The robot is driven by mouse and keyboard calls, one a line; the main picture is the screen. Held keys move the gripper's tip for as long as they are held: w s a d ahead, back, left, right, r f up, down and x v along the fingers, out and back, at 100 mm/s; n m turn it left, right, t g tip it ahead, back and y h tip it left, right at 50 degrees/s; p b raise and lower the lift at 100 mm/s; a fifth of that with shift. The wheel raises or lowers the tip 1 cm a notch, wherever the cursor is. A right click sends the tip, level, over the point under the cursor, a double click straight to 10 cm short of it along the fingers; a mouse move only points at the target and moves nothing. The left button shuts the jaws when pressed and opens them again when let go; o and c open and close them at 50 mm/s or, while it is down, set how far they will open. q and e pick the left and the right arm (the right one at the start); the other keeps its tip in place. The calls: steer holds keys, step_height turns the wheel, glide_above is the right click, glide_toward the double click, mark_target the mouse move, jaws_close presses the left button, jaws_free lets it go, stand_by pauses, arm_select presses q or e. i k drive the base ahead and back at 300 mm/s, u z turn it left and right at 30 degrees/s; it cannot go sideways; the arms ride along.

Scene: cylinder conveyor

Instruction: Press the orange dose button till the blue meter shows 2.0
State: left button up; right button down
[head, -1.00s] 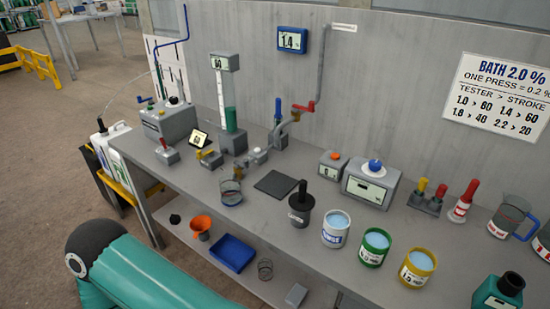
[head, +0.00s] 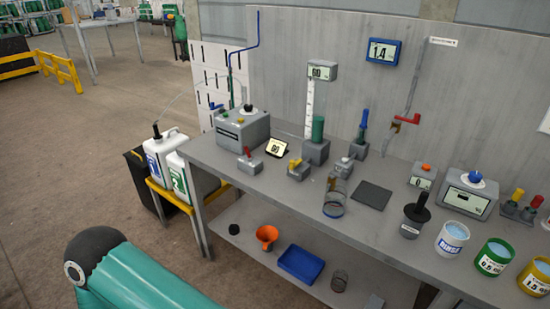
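The orange button (head: 426,167) sits on top of a small grey box (head: 422,182) on the bench, whose little display seems to read 0. The blue-framed meter (head: 383,51) hangs on the grey back panel and reads 1.4. Neither gripper shows in the head view. A teal and black part of my own arm shows at the bottom left, but no fingers are in view. Nothing touches the button.
Right of the button box stands a larger grey box (head: 469,195) with a blue knob. A black-handled pot (head: 413,216) and a white RINSE tub (head: 451,238) stand in front. A dark flat pad (head: 371,195) lies to the left. White jugs (head: 165,155) stand beyond the bench's left end.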

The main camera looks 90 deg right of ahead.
mark_target(425, 167)
steer(key=u, duration=0.35)
steer(key=i, duration=0.55)
steer(key=z, duration=2)
steer(key=i, duration=0.25)
steer(key=z, duration=2.3)
steer(key=k, duration=0.5)
steer(key=z, duration=0.45)
steer(key=i, duration=1.5)
steer(key=u, duration=0.3)
